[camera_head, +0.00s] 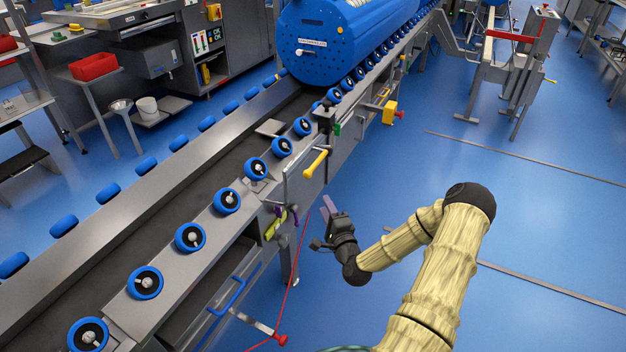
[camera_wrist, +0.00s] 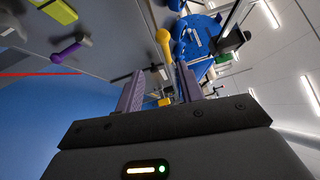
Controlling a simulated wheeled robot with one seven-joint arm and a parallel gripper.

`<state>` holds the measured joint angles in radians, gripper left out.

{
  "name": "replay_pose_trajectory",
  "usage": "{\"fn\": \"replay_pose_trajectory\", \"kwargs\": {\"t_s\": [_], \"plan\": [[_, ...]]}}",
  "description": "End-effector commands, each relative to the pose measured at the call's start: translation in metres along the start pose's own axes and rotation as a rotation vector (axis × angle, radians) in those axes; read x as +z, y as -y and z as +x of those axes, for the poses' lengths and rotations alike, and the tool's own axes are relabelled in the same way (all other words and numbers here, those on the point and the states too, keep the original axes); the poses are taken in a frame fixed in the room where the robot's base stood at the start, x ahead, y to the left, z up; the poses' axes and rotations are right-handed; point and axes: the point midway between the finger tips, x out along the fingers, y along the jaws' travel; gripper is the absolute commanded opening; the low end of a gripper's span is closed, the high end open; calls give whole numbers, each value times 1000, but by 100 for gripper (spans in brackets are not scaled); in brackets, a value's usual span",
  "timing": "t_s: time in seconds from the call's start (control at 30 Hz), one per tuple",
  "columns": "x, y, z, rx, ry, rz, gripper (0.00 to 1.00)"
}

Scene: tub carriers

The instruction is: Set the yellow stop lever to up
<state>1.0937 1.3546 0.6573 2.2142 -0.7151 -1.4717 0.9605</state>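The yellow stop lever (camera_head: 317,162) sits on the side plate of the conveyor. Its knob end points down and to the left in the head view. In the wrist view the yellow lever (camera_wrist: 164,45) shows just beyond the fingertips. My gripper (camera_head: 327,207) is in front of the conveyor side, lower than the lever and a little to its right, apart from it. In the wrist view my gripper (camera_wrist: 160,70) has its two purple fingers spread with nothing between them.
A purple-handled lever (camera_wrist: 66,52) and a yellow-green part (camera_head: 273,226) are on the conveyor side, left of my gripper. A red cord (camera_head: 297,265) hangs nearby. A large blue drum (camera_head: 345,40) lies on the rollers.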

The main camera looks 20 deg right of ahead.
Motion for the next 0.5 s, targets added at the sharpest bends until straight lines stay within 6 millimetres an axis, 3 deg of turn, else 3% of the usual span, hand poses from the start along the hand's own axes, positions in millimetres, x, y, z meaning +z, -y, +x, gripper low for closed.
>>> {"fn": "replay_pose_trajectory", "kwargs": {"t_s": [0.1,0.5], "plan": [[-11,-2,-3,-48,-39,46,38],[-11,0,0,-49,-39,44,38]]}}
